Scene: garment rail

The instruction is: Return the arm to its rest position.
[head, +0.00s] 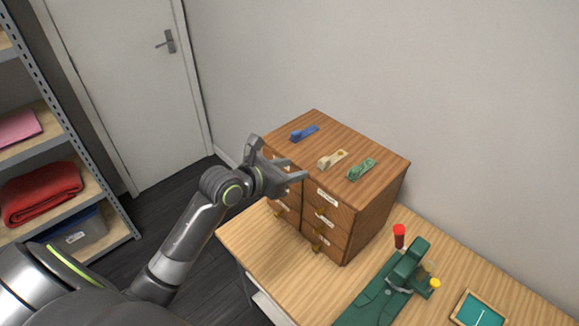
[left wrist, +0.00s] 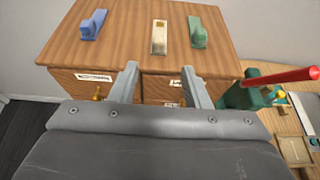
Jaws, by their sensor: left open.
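My left gripper (head: 296,169) is raised at the near left side of a wooden drawer cabinet (head: 376,193). Its two fingers are spread, with nothing between them. In the left wrist view the open fingers (left wrist: 162,84) reach toward the labelled drawer fronts of the cabinet (left wrist: 60,50). I cannot tell whether they touch it. My left arm (head: 193,237) comes in from the lower left. My right gripper is not in view.
The cabinet stands on a wooden table (head: 283,255). A blue (head: 304,133), a beige (head: 331,159) and a green piece (head: 361,169) lie on top. A green machine (head: 397,276) with a red knob is at right. A shelf rack (head: 100,190) and door (head: 130,90) are left.

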